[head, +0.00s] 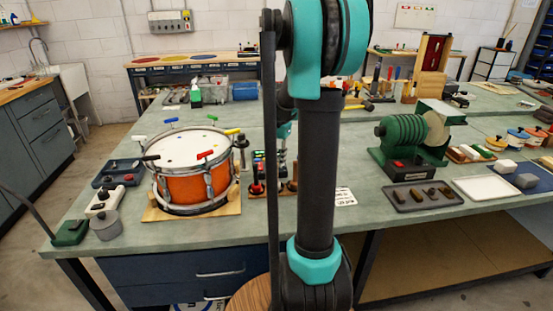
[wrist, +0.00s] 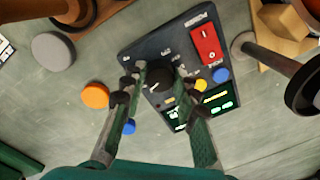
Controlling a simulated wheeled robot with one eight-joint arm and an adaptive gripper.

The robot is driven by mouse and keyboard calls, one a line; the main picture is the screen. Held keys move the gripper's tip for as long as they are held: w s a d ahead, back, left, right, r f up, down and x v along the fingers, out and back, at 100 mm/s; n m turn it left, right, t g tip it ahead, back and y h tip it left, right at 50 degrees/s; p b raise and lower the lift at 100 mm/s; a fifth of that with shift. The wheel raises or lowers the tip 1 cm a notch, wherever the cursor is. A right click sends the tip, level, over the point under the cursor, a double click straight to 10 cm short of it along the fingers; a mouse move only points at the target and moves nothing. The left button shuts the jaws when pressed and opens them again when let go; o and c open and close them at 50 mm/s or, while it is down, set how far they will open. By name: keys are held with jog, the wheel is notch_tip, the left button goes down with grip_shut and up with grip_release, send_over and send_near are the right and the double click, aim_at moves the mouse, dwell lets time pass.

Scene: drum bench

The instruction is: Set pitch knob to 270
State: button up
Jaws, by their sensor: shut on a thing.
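A dark control box (wrist: 133,55) lies below my gripper in the wrist view. It has a red rocker switch (wrist: 207,45) marked POWER and lit green displays (wrist: 215,99). A black knob (wrist: 158,82) with a white pointer mark sits on the box; the mark points to the lower left of the picture. My gripper (wrist: 161,72) has its two fingers on either side of the knob and is shut on it. The fingers cover parts of the box and some of its labels. In the head view my arm hides most of this area.
In the wrist view, an orange disc (wrist: 95,95) and a grey disc (wrist: 53,50) lie left of the box. A dark post (wrist: 290,75) with a round base is close on the right. An orange drum (head: 185,188) stands left of my arm; a green grinder (head: 405,145) stands right.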

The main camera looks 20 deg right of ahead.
dwell(0.4)
jog(key=o, duration=1.2)
jog(key=shift+c, duration=0.2)
jog(key=shift+r, duration=0.1)
notch_tip(320, 180, up, 12)
jog(key=shift+s+d, duration=0.2)
jog(key=shift+s, duration=0.05)
